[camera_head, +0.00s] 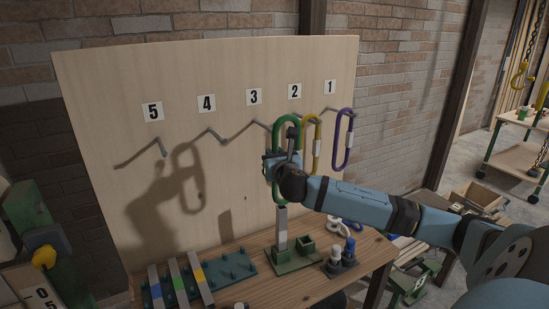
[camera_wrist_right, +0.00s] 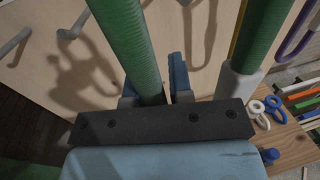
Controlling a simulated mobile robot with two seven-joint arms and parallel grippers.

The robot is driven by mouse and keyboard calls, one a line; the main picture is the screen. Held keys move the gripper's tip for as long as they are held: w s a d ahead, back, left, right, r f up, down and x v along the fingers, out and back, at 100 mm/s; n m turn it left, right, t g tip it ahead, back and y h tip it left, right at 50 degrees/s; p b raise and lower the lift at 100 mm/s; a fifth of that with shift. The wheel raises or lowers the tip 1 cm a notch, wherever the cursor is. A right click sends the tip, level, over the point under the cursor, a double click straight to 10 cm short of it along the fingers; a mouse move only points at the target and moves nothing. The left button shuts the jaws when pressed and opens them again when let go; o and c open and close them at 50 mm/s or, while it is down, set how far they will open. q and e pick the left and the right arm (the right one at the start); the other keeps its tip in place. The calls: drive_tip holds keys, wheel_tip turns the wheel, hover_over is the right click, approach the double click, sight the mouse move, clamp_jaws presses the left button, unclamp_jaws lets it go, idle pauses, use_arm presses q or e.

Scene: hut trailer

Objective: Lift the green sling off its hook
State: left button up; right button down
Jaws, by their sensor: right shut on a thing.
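The green sling (camera_head: 278,191) is a long upright loop in front of the wooden board (camera_head: 110,110), near the pegs under labels 3 and 2. My right gripper (camera_head: 284,164) is shut on one strand of it. In the right wrist view, the green strand (camera_wrist_right: 130,45) runs between the fingers (camera_wrist_right: 155,88). The other strand (camera_wrist_right: 262,35) hangs to the right, with a grey sleeve (camera_wrist_right: 238,82) below. The top of the loop overlaps the peg line, so I cannot tell whether it still touches its hook. My left gripper is out of view.
A yellow sling (camera_head: 317,149) and a purple sling (camera_head: 349,128) hang just right of the green one. Bare pegs (camera_head: 211,134) stick out to the left. Below, a wooden bench (camera_head: 258,288) holds a green rack (camera_head: 226,266) and small stands.

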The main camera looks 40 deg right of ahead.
drive_tip(key=s+d+v, duration=0.1)
drive_tip(key=d+v, duration=0.1)
drive_tip(key=v, duration=1.1)
drive_tip(key=shift+s, duration=0.45)
idle(0.4)
